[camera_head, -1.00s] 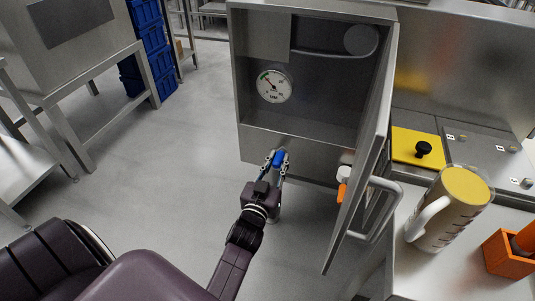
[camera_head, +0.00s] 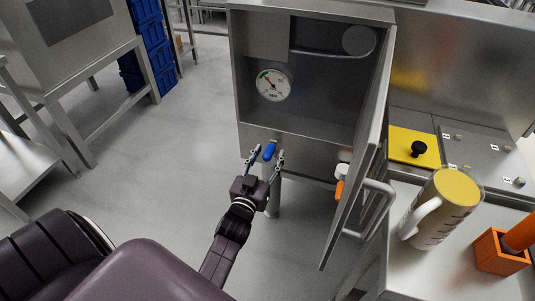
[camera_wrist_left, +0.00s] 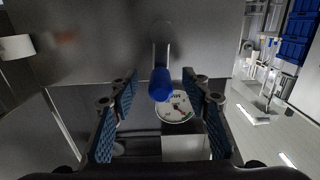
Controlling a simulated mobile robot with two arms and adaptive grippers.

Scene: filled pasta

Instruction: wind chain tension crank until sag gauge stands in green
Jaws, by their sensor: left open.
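The crank's blue handle (camera_head: 269,151) sticks out below the open steel cabinet and also shows in the wrist view (camera_wrist_left: 161,85) at the end of a metal arm. My left gripper (camera_head: 265,161) is open, its fingers spread on either side of the handle, with visible gaps in the wrist view (camera_wrist_left: 159,92). The round white sag gauge (camera_head: 273,85) is on the cabinet's back wall; it shows upside down in the wrist view (camera_wrist_left: 175,107). Its needle points to the upper left, near a green mark; the exact reading is too small to tell. My right gripper is out of view.
The cabinet door (camera_head: 362,150) stands open on the right. A worktop beyond it holds a measuring jug (camera_head: 427,222), an orange holder (camera_head: 497,252) and a yellow plate (camera_head: 407,147) with a black knob. The floor on the left is clear up to a steel bench.

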